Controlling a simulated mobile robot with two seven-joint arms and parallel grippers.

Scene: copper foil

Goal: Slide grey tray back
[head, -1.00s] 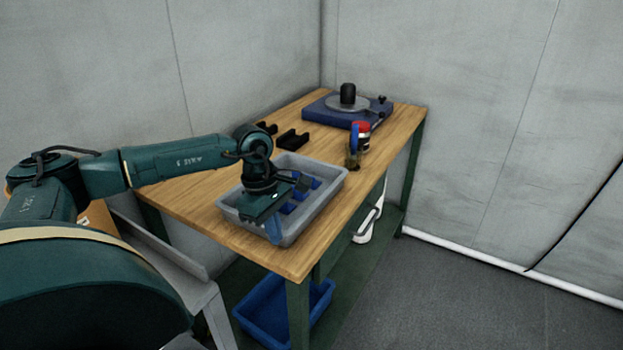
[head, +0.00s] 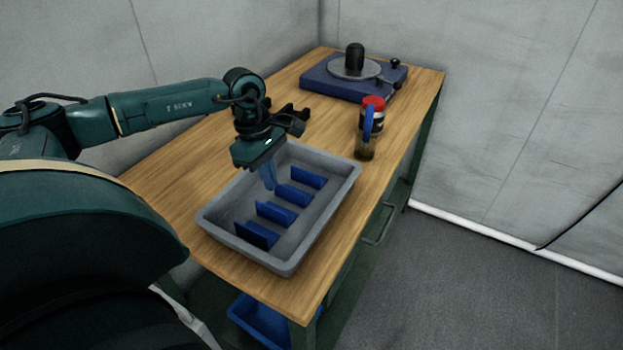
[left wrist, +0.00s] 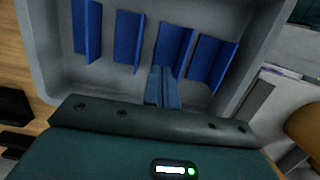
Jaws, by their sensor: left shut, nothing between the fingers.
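The grey tray (head: 318,228) lies on the wooden table near its front end, with several upright blue dividers (head: 276,212) inside it. In the left wrist view the tray (left wrist: 200,12) fills the upper part, with a row of blue dividers (left wrist: 128,38). My left gripper (head: 269,186) points down over the left side of the tray, its blue fingers together and empty. In the left wrist view the fingertips (left wrist: 162,84) appear inside the tray outline, close to the dividers. I cannot tell whether they touch the tray. My right gripper is out of view.
A blue turntable (head: 330,82) with a black cylinder stands at the table's far end. A red-topped jar (head: 373,112) and a blue-handled brush in a small pot (head: 366,150) stand beyond the tray. A blue bin (head: 262,318) sits below the table.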

